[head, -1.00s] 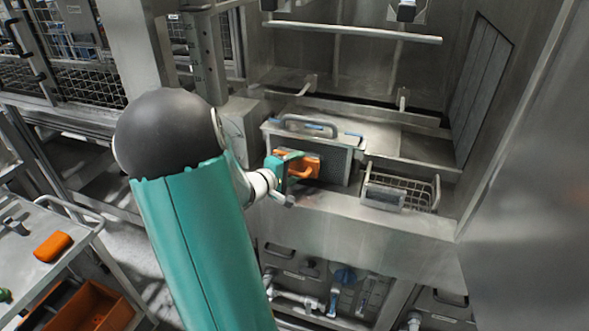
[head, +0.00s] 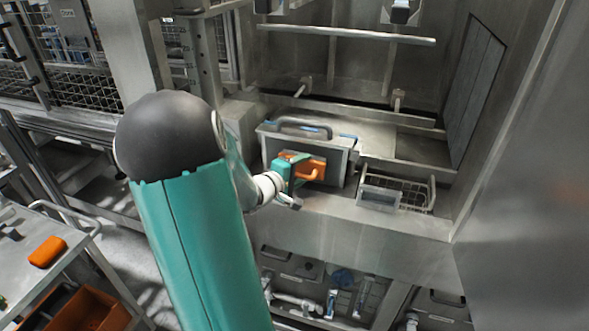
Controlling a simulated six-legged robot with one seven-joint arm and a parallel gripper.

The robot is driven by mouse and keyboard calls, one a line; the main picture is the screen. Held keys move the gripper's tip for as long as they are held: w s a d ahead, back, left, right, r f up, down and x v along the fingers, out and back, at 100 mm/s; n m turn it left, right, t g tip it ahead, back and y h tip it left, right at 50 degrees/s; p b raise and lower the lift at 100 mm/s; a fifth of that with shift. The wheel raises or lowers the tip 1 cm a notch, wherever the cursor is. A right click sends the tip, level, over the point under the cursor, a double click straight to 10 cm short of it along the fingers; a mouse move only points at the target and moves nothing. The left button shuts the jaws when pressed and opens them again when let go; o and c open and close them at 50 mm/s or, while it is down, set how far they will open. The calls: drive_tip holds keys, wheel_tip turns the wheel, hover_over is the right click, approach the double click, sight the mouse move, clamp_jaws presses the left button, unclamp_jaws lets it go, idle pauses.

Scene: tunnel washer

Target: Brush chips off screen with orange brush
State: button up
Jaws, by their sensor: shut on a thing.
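My gripper (head: 292,172) is shut on the orange brush (head: 313,170) in the head view. The brush is held up against or just in front of the grey screen (head: 338,160), which stands upright in the washer bay. I cannot tell whether the bristles touch it. The screen has a dark handle (head: 303,125) along its top. My fingers cover part of the brush, and chips on the screen are too small to make out.
A wire basket (head: 408,190) with a grey front plate sits right of the screen on the steel ledge. Steel rails (head: 345,34) cross the bay above. At the left, a cart (head: 30,262) holds an orange block (head: 48,251), with an orange bin (head: 90,310) below.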

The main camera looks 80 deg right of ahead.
sight(323, 172)
drive_tip(key=shift+s+a, duration=0.2)
drive_tip(key=shift+s, duration=2.45)
drive_tip(key=shift+w+d, duration=0.2)
drive_tip(key=shift+w, duration=1.85)
drive_tip(key=shift+w+d, duration=0.2)
drive_tip(key=shift+w, duration=1.8)
drive_tip(key=shift+a, duration=0.1)
drive_tip(key=shift+w+a, duration=0.15)
drive_tip(key=shift+a, duration=1.35)
drive_tip(key=shift+w+a, duration=0.1)
drive_tip(key=shift+a, duration=1.35)
drive_tip(key=shift+w+a, duration=0.15)
drive_tip(key=shift+a, duration=1.3)
